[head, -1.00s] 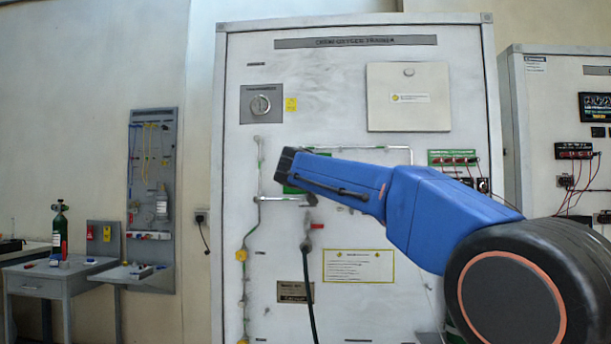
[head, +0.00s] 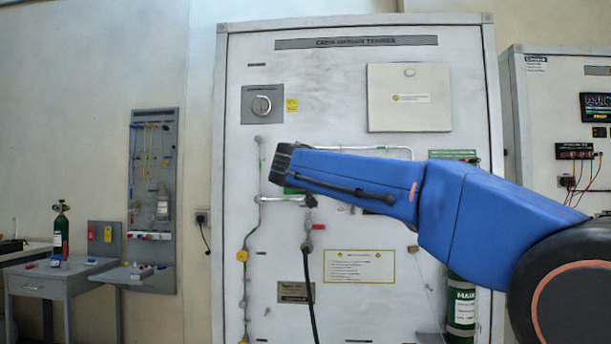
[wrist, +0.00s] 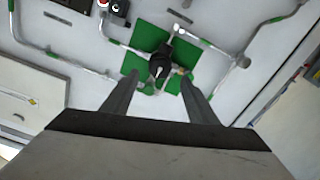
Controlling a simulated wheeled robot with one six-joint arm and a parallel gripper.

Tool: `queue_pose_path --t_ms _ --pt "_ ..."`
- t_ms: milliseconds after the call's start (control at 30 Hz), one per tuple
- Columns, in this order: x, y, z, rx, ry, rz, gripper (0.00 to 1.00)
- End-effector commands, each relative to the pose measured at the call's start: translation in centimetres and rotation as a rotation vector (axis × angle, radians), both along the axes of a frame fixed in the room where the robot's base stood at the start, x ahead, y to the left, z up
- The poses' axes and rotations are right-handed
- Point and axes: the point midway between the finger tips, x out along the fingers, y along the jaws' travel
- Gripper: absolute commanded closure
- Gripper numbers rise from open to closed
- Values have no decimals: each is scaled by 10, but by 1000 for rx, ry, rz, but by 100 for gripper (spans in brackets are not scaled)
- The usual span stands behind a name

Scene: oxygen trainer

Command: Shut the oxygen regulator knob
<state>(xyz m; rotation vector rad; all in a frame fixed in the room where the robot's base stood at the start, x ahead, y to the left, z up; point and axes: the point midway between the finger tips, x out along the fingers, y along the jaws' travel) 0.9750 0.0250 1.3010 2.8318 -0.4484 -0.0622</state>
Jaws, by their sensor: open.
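The oxygen regulator knob (wrist: 160,66) is black with a white pointer mark, on a green plate (wrist: 148,38) in the wrist view. My gripper (wrist: 157,77) is open, its two grey fingers reaching toward the plate on either side of the knob's lower part. The fingers look apart from the knob, but I cannot tell the remaining depth. In the head view my blue arm hides the knob and the fingers; only a sliver of the green plate (head: 292,190) shows below the arm's end.
Metal pipes (wrist: 105,42) run around the plate. A green cylinder (head: 461,305) stands below my arm. A bench with a small cylinder (head: 60,232) is at the left.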

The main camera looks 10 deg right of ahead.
Motion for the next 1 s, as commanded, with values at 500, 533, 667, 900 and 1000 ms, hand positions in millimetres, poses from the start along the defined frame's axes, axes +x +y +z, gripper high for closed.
queue_pose_path --t_ms 500,533,667,900,1000 --pt "-89 30 0 0 0 3 47" --pt "-91 31 0 0 1 2 47" --pt "-100 33 0 0 0 1 47" --pt "-102 33 0 0 0 0 47" --pt "-102 33 0 0 0 0 47"
